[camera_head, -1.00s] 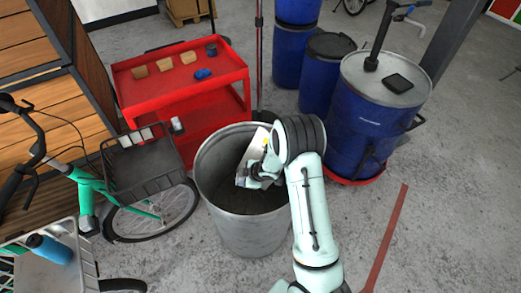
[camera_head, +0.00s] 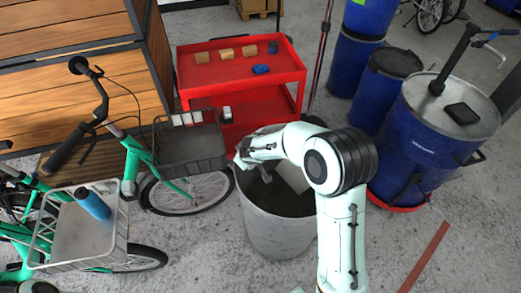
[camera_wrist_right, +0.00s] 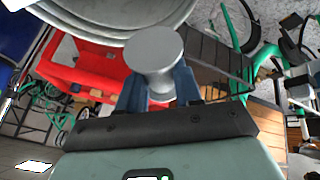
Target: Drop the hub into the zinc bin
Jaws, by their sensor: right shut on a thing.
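The zinc bin (camera_head: 277,232) is a grey, open-topped metal tub on the floor in front of the red cart. Its far rim is partly hidden by my right arm. A pale flat sheet (camera_head: 294,176) shows inside it. My right gripper (camera_head: 239,160) is at the bin's left rim in the head view. In the right wrist view, my gripper (camera_wrist_right: 158,88) is shut on the hub (camera_wrist_right: 153,52), a grey metal piece with a round flat end. The bin (camera_wrist_right: 100,14) shows beyond it at the top. The hub is not clear in the head view.
A red cart (camera_head: 232,72) holds tan blocks and a blue item. A dark bike basket (camera_head: 190,150) sits left of the bin. Blue drums (camera_head: 425,140) stand to the right. A bike with a pale crate (camera_head: 88,262) and blue bottle (camera_head: 92,204) is at left.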

